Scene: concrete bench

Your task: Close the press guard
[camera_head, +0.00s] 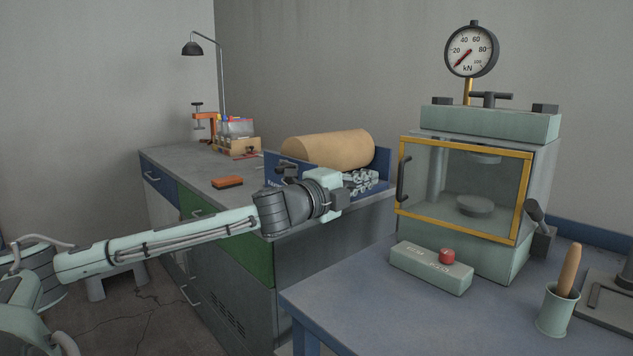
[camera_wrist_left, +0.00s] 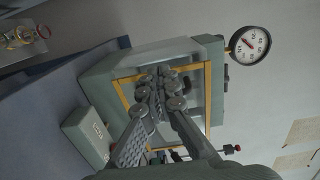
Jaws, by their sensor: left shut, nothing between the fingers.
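The press (camera_head: 490,122) stands on the blue table at the right, with a dial gauge (camera_head: 471,50) on top. Its guard (camera_head: 465,147) is a clear pane in a yellow frame across the front, with a dark handle (camera_head: 403,178) at its left edge. I cannot tell whether the guard is fully flush. My left gripper (camera_head: 362,181) is shut and empty, left of the handle and apparently apart from it. In the left wrist view, its closed fingers (camera_wrist_left: 165,88) overlap the yellow guard frame (camera_wrist_left: 122,94), and the view is turned sideways. My right gripper is in neither view.
A control box (camera_head: 432,267) with a red button sits before the press. A green cup (camera_head: 557,310) with a wooden-handled tool stands at the right. The grey bench (camera_head: 190,166) behind my left arm carries a tan roll (camera_head: 328,149), an orange block (camera_head: 227,182) and a lamp (camera_head: 218,85).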

